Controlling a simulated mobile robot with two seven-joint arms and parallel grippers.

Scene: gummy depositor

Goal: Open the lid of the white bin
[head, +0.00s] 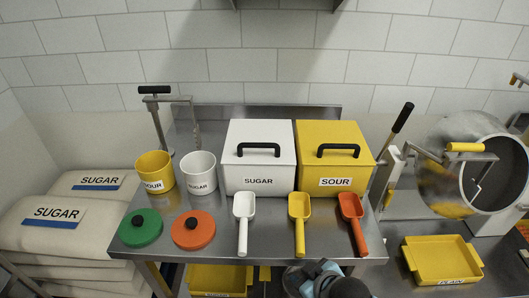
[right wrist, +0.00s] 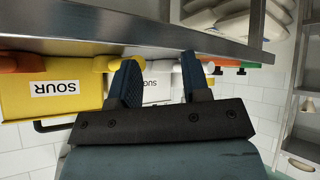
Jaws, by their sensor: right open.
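The white bin (head: 258,180) labelled SUGAR stands on the steel table, its lid (head: 258,136) shut with a black arched handle (head: 258,147) on top. My right gripper (head: 320,270) is low at the table's front edge, in front of the bins and well short of the white bin. In the right wrist view the picture is turned over; the gripper (right wrist: 160,62) is open and empty, and part of the white bin (right wrist: 160,92) shows between its fingers. My left gripper is not in view.
A yellow SOUR bin (head: 335,180) touches the white bin's right side. White (head: 243,207), yellow (head: 299,208) and orange (head: 351,208) scoops lie in front. Two cups and green (head: 140,234) and orange (head: 194,237) lids are left. The steel table edge (right wrist: 230,48) crosses the wrist view.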

